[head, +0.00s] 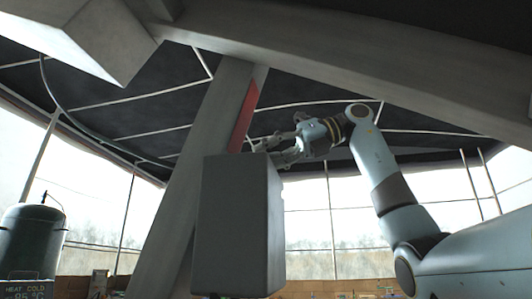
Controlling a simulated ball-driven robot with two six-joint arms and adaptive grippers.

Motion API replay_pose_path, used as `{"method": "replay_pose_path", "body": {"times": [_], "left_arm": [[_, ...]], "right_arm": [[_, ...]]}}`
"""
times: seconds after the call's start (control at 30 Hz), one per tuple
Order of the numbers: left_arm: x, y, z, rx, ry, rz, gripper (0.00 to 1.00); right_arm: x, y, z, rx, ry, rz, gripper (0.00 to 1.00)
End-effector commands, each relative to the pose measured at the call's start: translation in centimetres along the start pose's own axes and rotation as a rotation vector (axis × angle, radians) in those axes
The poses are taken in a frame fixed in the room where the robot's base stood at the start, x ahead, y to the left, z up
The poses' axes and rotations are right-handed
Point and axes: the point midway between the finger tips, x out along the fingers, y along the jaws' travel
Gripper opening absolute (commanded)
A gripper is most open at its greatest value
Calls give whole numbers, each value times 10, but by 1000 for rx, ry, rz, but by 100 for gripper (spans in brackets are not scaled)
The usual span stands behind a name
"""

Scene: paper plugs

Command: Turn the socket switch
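A large grey box (235,225) stands in the middle of the head view, its front face and right side showing. My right gripper (271,149) is at the box's upper right edge, its fingers pointing left. Part of the fingers is small and overlaps the box's top edge, so I cannot tell whether they touch it or how far apart they are. No socket switch can be made out on the faces I see. My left gripper is not in view.
A slanted grey beam (190,170) with a red panel (244,115) rises behind the box. A dark tank (30,240) stands at the far left, above a display reading HEAT COLD. Small items line the bottom edge. Windows lie behind.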

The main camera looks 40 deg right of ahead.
Motion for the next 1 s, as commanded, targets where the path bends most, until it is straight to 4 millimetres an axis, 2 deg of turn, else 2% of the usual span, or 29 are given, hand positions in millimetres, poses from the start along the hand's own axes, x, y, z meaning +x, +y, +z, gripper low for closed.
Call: {"method": "replay_pose_path", "body": {"times": [0.37,0.4,0.57,0.87,1.0], "left_arm": [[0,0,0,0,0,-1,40],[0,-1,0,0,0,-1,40],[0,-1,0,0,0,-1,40],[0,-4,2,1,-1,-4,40],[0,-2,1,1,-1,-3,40]], "right_arm": [[0,0,1,8,-3,2,0],[0,0,1,8,-3,1,25],[0,0,0,7,-2,1,46],[-2,0,0,6,-1,1,46],[-19,-1,1,6,-3,-2,46]]}}
